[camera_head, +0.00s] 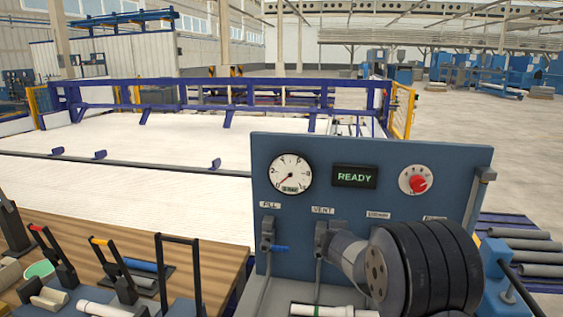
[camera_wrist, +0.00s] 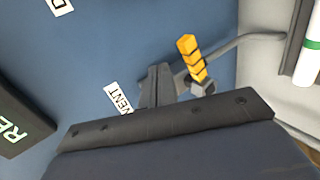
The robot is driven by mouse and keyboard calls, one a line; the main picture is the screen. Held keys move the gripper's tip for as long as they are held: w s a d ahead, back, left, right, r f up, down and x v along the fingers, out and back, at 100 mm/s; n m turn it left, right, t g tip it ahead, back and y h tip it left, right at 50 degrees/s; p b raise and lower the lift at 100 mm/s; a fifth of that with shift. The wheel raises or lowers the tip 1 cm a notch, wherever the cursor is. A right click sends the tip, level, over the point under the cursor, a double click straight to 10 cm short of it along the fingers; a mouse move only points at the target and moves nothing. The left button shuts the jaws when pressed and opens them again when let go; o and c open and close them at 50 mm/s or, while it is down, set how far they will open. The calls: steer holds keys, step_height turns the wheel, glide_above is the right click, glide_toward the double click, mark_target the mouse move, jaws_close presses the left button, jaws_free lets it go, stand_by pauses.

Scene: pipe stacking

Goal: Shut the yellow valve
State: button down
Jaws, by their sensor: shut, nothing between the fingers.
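The yellow valve handle (camera_wrist: 190,58), with dark bands, shows in the wrist view under the VENT label. It points at a steep angle to the grey pipe that leads from the valve. My gripper (camera_wrist: 157,86) is shut and empty, close to the panel beside the handle. Its wide dark body fills the lower part of that view. I cannot tell whether it touches the handle. In the head view my gripper (camera_head: 329,240) is at the VENT valve, and the yellow handle is hidden there.
The blue panel (camera_head: 391,158) carries a round gauge (camera_head: 290,174), a READY display (camera_head: 354,176) and a red knob (camera_head: 418,184). A blue valve handle (camera_head: 281,248) is under FILL to the left. A white pipe with a green band (camera_head: 321,311) lies below.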

steer(key=shift+d+f+b, duration=0.15)
steer(key=shift+f+b, duration=0.5)
steer(key=shift+b, duration=0.05)
steer(key=shift+s+d+f+b, duration=0.1)
steer(key=shift+d+f+b, duration=0.25)
steer(key=shift+b, duration=0.1)
